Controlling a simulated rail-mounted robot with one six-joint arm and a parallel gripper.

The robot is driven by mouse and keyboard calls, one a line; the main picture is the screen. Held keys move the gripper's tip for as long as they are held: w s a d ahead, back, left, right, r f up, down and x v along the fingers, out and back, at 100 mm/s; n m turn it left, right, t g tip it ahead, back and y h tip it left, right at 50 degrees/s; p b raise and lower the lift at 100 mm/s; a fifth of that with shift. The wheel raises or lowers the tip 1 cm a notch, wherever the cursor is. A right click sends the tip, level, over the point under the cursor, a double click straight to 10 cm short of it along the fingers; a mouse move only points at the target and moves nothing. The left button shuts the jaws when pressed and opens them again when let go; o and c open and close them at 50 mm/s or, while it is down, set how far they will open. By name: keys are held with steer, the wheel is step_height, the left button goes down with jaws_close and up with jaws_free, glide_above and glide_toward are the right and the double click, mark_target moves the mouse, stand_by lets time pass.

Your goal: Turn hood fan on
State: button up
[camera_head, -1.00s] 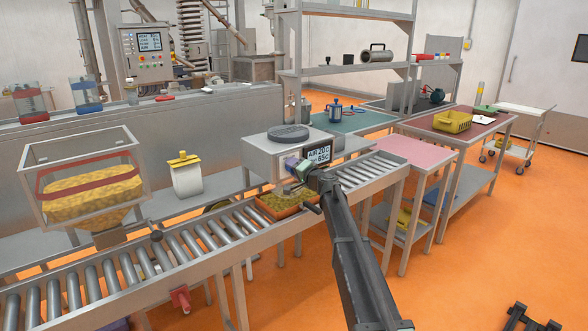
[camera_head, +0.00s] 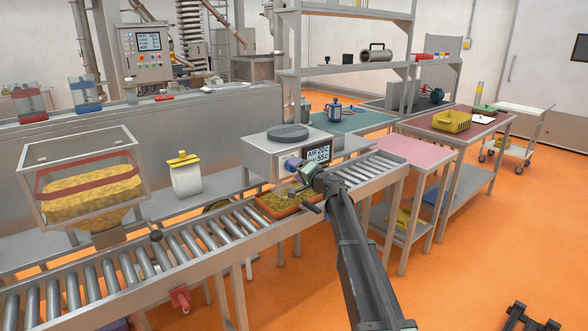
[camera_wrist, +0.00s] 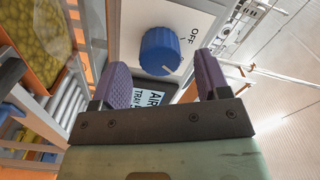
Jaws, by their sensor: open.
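The grey-white hood unit (camera_head: 263,158) stands behind the roller conveyor, with a dark round top and a small display on its front. In the wrist view a blue ribbed knob (camera_wrist: 160,50) sits on its pale panel. The word OFF is printed to the right of the knob, and a small light mark shows at the knob's lower right. My gripper (camera_wrist: 160,60) is open, its two purple fingers to either side of the knob with gaps in the picture. In the head view my gripper (camera_head: 304,177) is in front of the unit and partly hides it.
An orange tray (camera_head: 290,211) of yellow-green pieces is on the conveyor (camera_head: 190,255), just below my gripper. A clear hopper (camera_head: 85,150) of yellow pieces stands at the left. A pink-topped table (camera_head: 413,154) stands to the right.

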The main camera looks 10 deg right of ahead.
steer(key=v, duration=0.8)
steer(key=s+a+f+n+g+h, duration=0.1)
steer(key=s+a+f+n+g, duration=0.2)
steer(key=s+f+g, duration=0.5)
steer(key=s+a+f+n+g, duration=0.2)
steer(key=s+a+f, duration=0.15)
steer(key=s, duration=0.85)
steer(key=s+f+n+g+h, duration=0.1)
steer(key=s+f+g+h, duration=0.1)
steer(key=s, duration=0.9)
steer(key=s+d+f+n+g+h, duration=0.1)
steer(key=s+f+g+h, duration=0.2)
steer(key=s, duration=0.9)
steer(key=h, duration=0.2)
steer(key=shift+s+d+f+g+h, duration=0.2)
steer(key=shift+f+g+h, duration=0.1)
steer(key=shift+g+h, duration=0.1)
